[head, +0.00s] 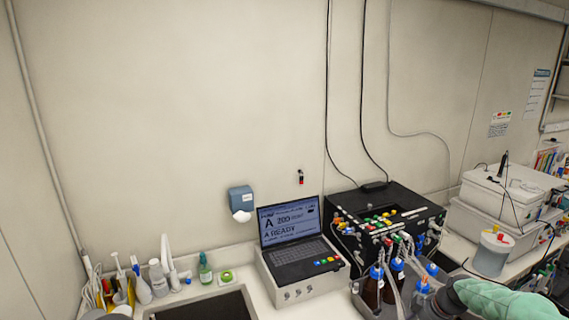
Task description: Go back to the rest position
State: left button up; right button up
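A pale green sleeved arm with a grey cuff, which looks like my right arm, comes in at the bottom right. A dark part at its end, apparently my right gripper (438,303), is beside the blue-capped bottles (376,284). Its fingers cannot be made out, so I cannot tell if it is open or holds anything. My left gripper does not show; only a small grey rounded shape is cut off at the bottom left edge.
White boxes (505,195) and a white tub (493,252) stand farther right. A sink (205,305), faucet (168,262) and bottles are at left.

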jog(key=s+a+f+m+b, duration=0.1)
jog(key=s+a+f+b, duration=0.3)
jog(key=f, duration=0.6)
jog(key=s+a+f+m+g+b, duration=0.1)
jog(key=s+a+f+m+b, duration=0.15)
jog(key=a+f, duration=0.6)
jog(key=s+a+f+m+b, duration=0.1)
jog(key=s+a+f+b, duration=0.35)
jog(key=f, duration=0.75)
jog(key=s+a+f+m+g+b, duration=0.1)
jog(key=s+a+f+m+b, duration=0.1)
jog(key=s+a+f+b, duration=0.3)
jog(key=s+a+f+m+y+b, duration=0.1)
jog(key=s+a+f+b, duration=0.5)
jog(key=s+f, duration=0.6)
jog(key=s+m, duration=0.1)
jog(key=s, duration=0.1)
jog(key=shift+s+a+f+g, duration=0.3)
jog(key=shift+a+g, duration=0.05)
jog(key=shift+g, duration=0.05)
